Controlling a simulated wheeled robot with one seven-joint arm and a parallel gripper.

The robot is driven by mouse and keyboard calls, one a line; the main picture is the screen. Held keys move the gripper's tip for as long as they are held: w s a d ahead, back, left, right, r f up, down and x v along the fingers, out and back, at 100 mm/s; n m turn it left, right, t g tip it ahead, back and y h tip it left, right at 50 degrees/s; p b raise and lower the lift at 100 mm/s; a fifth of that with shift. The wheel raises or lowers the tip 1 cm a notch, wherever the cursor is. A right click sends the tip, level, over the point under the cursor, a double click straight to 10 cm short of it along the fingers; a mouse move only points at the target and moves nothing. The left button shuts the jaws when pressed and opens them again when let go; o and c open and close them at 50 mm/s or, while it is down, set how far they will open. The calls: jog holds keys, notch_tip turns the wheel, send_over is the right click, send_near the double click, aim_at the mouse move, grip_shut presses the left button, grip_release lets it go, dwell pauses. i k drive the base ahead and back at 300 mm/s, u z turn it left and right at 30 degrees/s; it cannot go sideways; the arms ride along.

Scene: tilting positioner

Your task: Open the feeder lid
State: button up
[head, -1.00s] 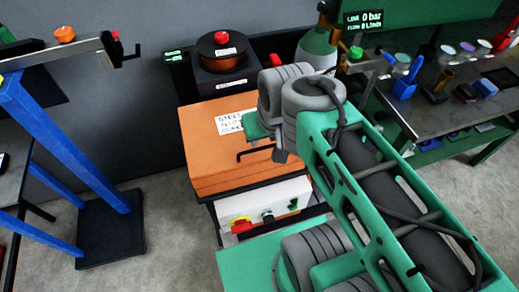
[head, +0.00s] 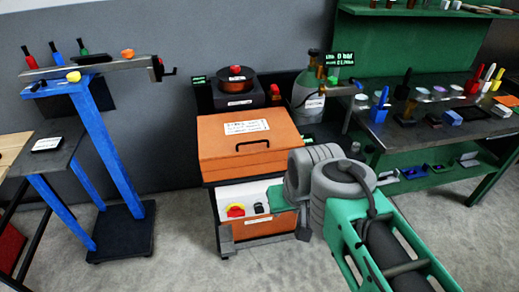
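An orange box (head: 222,171) stands on a dark cart in the middle of the head view. Its flat orange lid (head: 212,132) looks shut, with a white label (head: 246,127) and a black bar handle (head: 266,144) on the front part; the label is too small to read. Behind it sits a dark unit with a copper-coloured spool (head: 236,82) and a red knob (head: 235,70) on top. My green and grey arm reaches in from the lower right, in front of the cart's right side.
A white control panel (head: 222,196) with a red and yellow button is below the box. A gas cylinder (head: 309,100) stands behind right. A blue stand (head: 110,150) is at left, a loaded bench (head: 420,135) at right. Grey floor is free between stand and cart.

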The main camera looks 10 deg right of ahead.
aim_at(236, 134)
jog(key=u, duration=0.75)
jog(key=i, duration=1.3)
jog(key=z, duration=0.2)
